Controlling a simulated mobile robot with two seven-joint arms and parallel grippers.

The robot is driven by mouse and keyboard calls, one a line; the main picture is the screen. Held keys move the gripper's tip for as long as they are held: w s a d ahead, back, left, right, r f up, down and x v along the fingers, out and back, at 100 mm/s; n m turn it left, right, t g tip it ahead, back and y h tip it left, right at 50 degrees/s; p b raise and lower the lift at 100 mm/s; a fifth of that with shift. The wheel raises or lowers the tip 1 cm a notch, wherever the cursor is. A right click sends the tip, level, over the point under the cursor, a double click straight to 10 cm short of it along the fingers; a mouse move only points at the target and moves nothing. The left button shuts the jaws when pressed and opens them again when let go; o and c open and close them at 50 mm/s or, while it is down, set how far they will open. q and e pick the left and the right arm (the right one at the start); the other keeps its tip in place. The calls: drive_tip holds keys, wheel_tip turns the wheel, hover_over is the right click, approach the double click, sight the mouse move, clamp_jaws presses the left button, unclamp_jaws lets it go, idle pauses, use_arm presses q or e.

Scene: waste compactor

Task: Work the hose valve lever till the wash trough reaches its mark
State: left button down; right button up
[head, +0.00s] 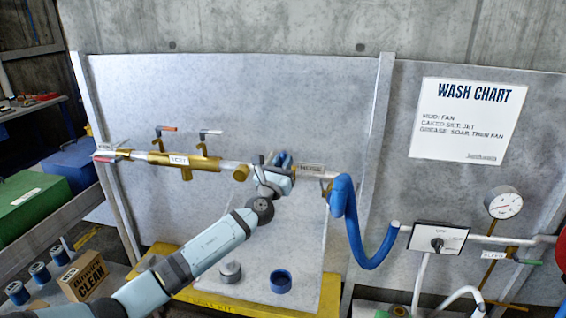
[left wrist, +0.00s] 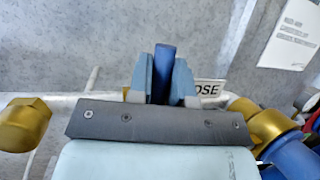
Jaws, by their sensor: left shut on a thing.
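The hose valve lever is a blue handle on the pale pipe, beside the HOSE label (head: 312,167). In the left wrist view the lever (left wrist: 163,72) stands upright between two light-blue fingers. My left gripper (head: 282,160) is shut on it, and its body hides the valve below. The label shows partly in the left wrist view (left wrist: 207,90). A coiled blue hose (head: 345,205) hangs from the pipe's right end. I cannot make out a wash trough or its mark, nor any water running. My right gripper is out of view.
Brass valves (head: 180,160) with red and white levers sit on the pipe at left. A round gauge (head: 505,203) and a black-knobbed box (head: 438,239) are at right. A blue ring (head: 281,281) and grey cap (head: 230,271) lie below my arm. A cardboard box (head: 86,277) stands lower left.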

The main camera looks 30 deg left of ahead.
use_arm(q)
drive_tip(key=c, duration=1.1)
unclamp_jaws()
drive_tip(key=b+v, duration=0.2)
drive_tip(key=v, duration=1.1)
drive_tip(key=shift+s+f+b, duration=0.15)
drive_tip(key=shift+s+b, duration=0.25)
